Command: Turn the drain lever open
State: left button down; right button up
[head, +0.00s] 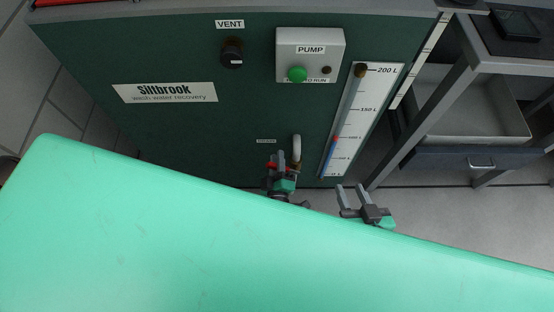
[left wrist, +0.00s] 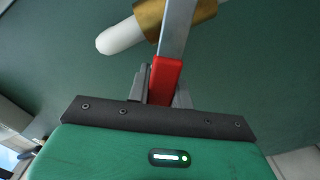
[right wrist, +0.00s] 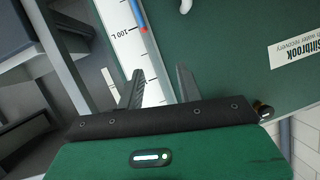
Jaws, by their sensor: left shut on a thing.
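The drain lever (left wrist: 166,76) has a red grip on a grey metal bar, in front of a brass fitting (left wrist: 152,18) with a white pipe end (left wrist: 121,37). In the head view the red grip (head: 271,165) shows below the small drain label (head: 266,141), beside the white pipe (head: 297,148). My left gripper (head: 280,162) is shut on the red grip; in the left wrist view its fingers (left wrist: 163,88) are at both sides of the grip. My right gripper (head: 353,196) is open and empty, right of the level gauge's foot; its parted fingers (right wrist: 158,88) show in the right wrist view.
The green panel (head: 180,125) carries a vent knob (head: 232,53), a pump box (head: 310,50) with a green button, and a level gauge (head: 363,115). A bench (head: 470,70) with a tray (head: 480,110) stands at right. My green body covers the lower foreground.

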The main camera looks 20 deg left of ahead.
pick_arm(q)
jog(key=c, duration=1.2)
grip_release()
jog(key=shift+c, duration=0.2)
jog(key=p+v, duration=0.1)
jog(key=v, duration=1.3)
pick_arm(e)
jog(key=shift+d+f+g+h, duration=0.2)
jog(key=shift+d+g+h, duration=0.3)
jog(key=shift+d+g, duration=0.4)
pick_arm(q)
jog(key=shift+w, duration=0.1)
